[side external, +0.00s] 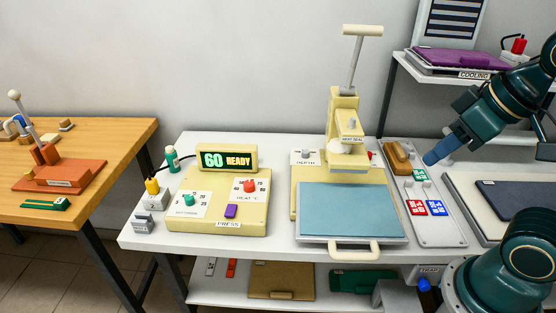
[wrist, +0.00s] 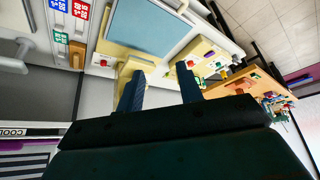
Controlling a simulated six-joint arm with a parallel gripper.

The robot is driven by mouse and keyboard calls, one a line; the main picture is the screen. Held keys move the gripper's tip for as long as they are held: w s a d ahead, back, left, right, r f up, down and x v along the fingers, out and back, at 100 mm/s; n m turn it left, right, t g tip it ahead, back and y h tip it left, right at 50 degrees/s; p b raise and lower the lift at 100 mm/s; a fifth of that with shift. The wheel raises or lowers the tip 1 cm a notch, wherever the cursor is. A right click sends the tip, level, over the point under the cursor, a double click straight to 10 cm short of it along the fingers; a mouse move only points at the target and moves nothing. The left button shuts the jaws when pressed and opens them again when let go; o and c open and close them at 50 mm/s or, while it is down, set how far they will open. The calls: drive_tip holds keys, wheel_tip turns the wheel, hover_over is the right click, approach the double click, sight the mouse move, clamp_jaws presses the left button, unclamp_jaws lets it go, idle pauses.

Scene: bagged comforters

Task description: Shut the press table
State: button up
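The press table (side external: 350,208) is a flat blue pad on a pale tray, in the middle right of the side external view. It sticks out in front of the cream heat-seal press (side external: 343,125), with a cream handle (side external: 354,250) at its front edge. The press's lever (side external: 362,31) stands up. In the wrist view the blue pad (wrist: 140,27) shows at the top. My gripper (side external: 430,158) is right of the press, above the label tray, apart from the handle. In the wrist view my gripper (wrist: 160,90) has its blue fingers spread, with nothing between them.
A press control box (side external: 217,213) with a display reading "60 READY" stands left. A grey tray (side external: 448,236) with red, blue and green labels and a brown block lies right of the press. A cooling rack (side external: 470,73) stands behind my arm. A wooden table (side external: 110,150) is far left.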

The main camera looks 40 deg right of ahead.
drive_tip(key=shift+w, duration=0.1)
clamp_jaws()
drive_tip(key=w+a+f+n+g+h, duration=0.2)
drive_tip(key=w+a+f+n+g, duration=0.15)
drive_tip(key=f+n, duration=0.3)
drive_tip(key=w+a+f+n+g+h, duration=0.1)
drive_tip(key=w+a+f+n+g, duration=0.15)
drive_tip(key=w+f+n, duration=0.4)
drive_tip(key=s+a+f+n+h, duration=0.1)
drive_tip(key=a+f+n+h, duration=0.2)
drive_tip(key=f+n, duration=0.3)
drive_tip(key=s+a+f+n+h, duration=0.2)
drive_tip(key=a+f+n+h, duration=0.1)
drive_tip(key=f+n, duration=0.4)
drive_tip(key=n+h, duration=0.1)
drive_tip(key=n, duration=0.2)
drive_tip(key=shift+s+a+f+n+h, duration=0.2)
drive_tip(key=shift+a+f+n+h, duration=0.05)
drive_tip(key=shift+n+h, duration=0.15)
